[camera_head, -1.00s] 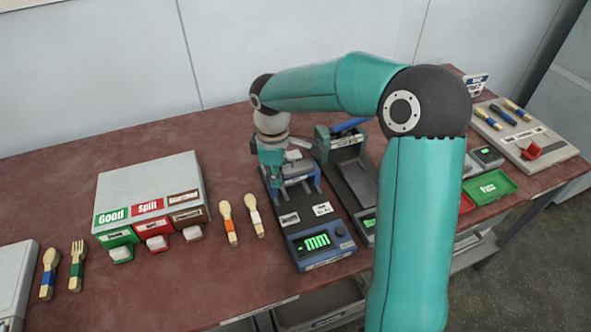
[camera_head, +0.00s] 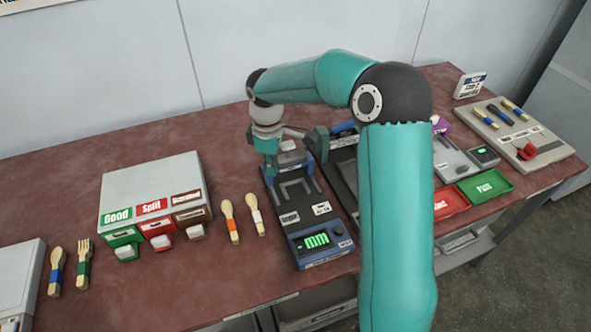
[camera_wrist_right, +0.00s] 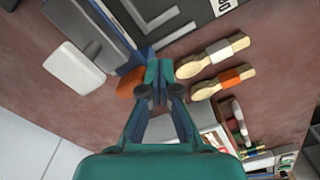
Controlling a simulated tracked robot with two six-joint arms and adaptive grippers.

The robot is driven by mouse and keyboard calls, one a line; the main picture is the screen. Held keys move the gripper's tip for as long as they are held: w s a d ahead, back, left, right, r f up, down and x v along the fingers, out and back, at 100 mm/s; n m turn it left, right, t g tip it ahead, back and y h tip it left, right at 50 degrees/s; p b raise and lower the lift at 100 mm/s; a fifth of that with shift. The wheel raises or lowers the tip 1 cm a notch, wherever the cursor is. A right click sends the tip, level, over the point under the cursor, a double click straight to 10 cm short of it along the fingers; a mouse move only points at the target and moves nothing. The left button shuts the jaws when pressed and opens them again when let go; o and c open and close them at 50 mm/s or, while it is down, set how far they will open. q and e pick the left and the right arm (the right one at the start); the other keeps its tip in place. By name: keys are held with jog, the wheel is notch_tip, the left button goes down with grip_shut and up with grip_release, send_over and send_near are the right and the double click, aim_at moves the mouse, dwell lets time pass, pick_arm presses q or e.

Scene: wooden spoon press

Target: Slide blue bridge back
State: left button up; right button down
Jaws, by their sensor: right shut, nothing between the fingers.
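The blue bridge (camera_head: 296,166) stands across the far end of the dark measuring base (camera_head: 292,210), with a pale block (camera_head: 289,146) at its top. It is partly hidden by my right gripper (camera_head: 270,172), which is at its left side. In the wrist view, the blue bridge (camera_wrist_right: 108,32) and pale block (camera_wrist_right: 75,69) are at upper left. My right gripper (camera_wrist_right: 159,70) is shut and empty, with its tips close beside the bridge; contact cannot be told. My left gripper is out of view.
Two wooden spoons (camera_head: 230,222) lie left of the base. The Good/Split/Scorched box (camera_head: 140,180) stands further left. A second dark device (camera_head: 342,180) is close on the right, partly behind my arm. The mm display (camera_head: 316,240) is at the base's front.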

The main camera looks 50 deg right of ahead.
jog(key=shift+w+d+p, duration=0.35)
jog(key=shift+w+p, duration=0.15)
jog(key=shift+w, duration=0.1)
jog(key=shift+w+d+p, duration=0.3)
jog(key=shift+w+p, duration=0.15)
jog(key=shift+w, duration=0.15)
jog(key=shift+s, duration=0.1)
jog(key=shift+s+a+b, duration=0.3)
jog(key=shift+s+b, duration=0.1)
notch_tip(320, 180, up, 7)
jog(key=p, duration=0.5)
jog(key=shift+p, duration=0.35)
jog(key=shift+s, duration=0.1)
